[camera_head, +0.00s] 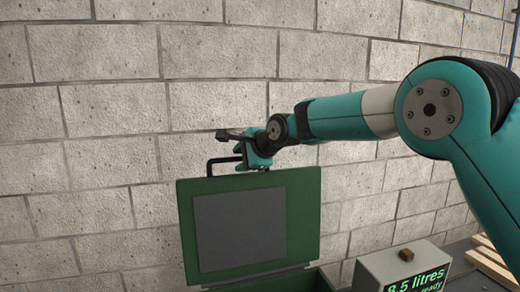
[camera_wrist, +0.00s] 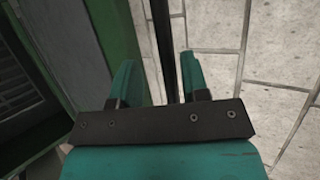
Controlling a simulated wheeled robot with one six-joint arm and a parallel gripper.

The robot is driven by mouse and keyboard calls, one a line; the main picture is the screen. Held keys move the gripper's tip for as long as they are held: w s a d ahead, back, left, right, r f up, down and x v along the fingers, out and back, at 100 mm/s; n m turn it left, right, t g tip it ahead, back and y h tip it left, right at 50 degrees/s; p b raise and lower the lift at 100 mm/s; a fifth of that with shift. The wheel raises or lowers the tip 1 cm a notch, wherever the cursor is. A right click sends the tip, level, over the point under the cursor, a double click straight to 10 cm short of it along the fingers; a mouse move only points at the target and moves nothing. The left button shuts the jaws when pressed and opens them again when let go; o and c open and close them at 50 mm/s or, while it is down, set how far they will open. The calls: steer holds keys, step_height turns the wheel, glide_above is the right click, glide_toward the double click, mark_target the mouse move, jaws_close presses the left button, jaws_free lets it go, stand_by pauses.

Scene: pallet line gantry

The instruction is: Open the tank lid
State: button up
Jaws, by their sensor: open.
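The green tank lid (camera_head: 304,215) with a grey inner panel (camera_head: 240,230) stands raised, close to upright, above the green tank (camera_head: 300,281), whose lower part is cut off by the picture edge. A black bar handle (camera_head: 209,166) sticks up at the lid's top edge. My gripper (camera_head: 257,160) is at the right part of this handle. In the wrist view, my gripper's two teal fingers (camera_wrist: 160,78) are apart, with the dark handle bar (camera_wrist: 164,40) running between them. A clear gap shows at the right finger; contact is hard to tell. The lid's green edge (camera_wrist: 112,35) is left of the fingers.
A light box (camera_head: 372,272) with a brown button (camera_head: 406,254) and a green display reading "8.5 litres ready" stands right of the tank. Wooden pallet slats (camera_head: 490,262) lie at the lower right. A block wall (camera_head: 110,110) rises behind the lid and arm.

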steer(key=b+v, duration=0.7)
steer(key=v, duration=0.9)
steer(key=shift+s, duration=0.2)
steer(key=shift+d, duration=0.15)
